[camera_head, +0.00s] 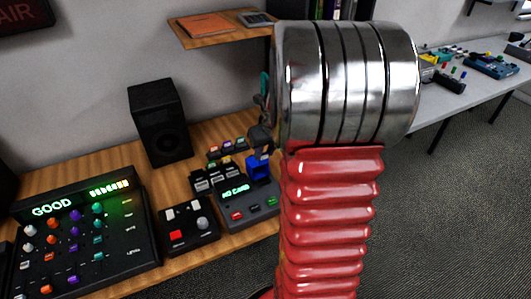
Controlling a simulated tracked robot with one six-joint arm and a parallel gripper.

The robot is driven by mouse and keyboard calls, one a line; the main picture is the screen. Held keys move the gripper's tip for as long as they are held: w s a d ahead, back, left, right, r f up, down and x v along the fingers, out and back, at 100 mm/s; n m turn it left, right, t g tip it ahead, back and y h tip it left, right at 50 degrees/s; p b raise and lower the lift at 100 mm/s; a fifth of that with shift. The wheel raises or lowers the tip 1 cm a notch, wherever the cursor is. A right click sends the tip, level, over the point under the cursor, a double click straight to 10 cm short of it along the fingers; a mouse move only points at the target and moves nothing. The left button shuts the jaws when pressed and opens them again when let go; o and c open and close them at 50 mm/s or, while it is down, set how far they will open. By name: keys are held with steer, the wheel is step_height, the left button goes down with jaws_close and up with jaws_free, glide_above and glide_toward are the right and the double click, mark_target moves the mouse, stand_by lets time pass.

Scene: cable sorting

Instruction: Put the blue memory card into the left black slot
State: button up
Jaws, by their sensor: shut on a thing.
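The blue memory card (259,168) is upright in my gripper (262,145), which is shut on it. The card is over or at the back of a dark grey card device (259,199) whose green display reads "NO CARD". I cannot tell whether the card touches the device. The left black slot cannot be made out at this size. My red and silver arm hides much of the gripper and what lies to the right.
A small rack with coloured pieces (227,148) stands behind the device. A black box with a red button (188,228) is left of it. A mixer (84,235) reading "GOOD" and a black speaker (160,122) stand further left on the wooden desk (222,247).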

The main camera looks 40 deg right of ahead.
steer(key=shift+w, duration=0.1)
stand_by(0.3)
steer(key=shift+w+a+n, duration=0.35)
steer(key=shift+a+n, duration=0.1)
steer(key=shift+n, duration=0.05)
steer(key=w+a+f+m+g, duration=0.1)
steer(key=w+a+m+g, duration=0.2)
steer(key=a+m, duration=0.7)
steer(key=w+a+m+g, duration=0.3)
steer(key=w+a+m, duration=0.1)
steer(key=a+m, duration=0.6)
steer(key=w+a+f+m+g+y, duration=0.1)
steer(key=w+a+m+g, duration=0.1)
steer(key=a+m, duration=0.8)
steer(key=shift+w+f+m+g, duration=0.35)
steer(key=shift+w+m, duration=0.45)
steer(key=shift+m, duration=1.1)
steer(key=shift+a, duration=0.1)
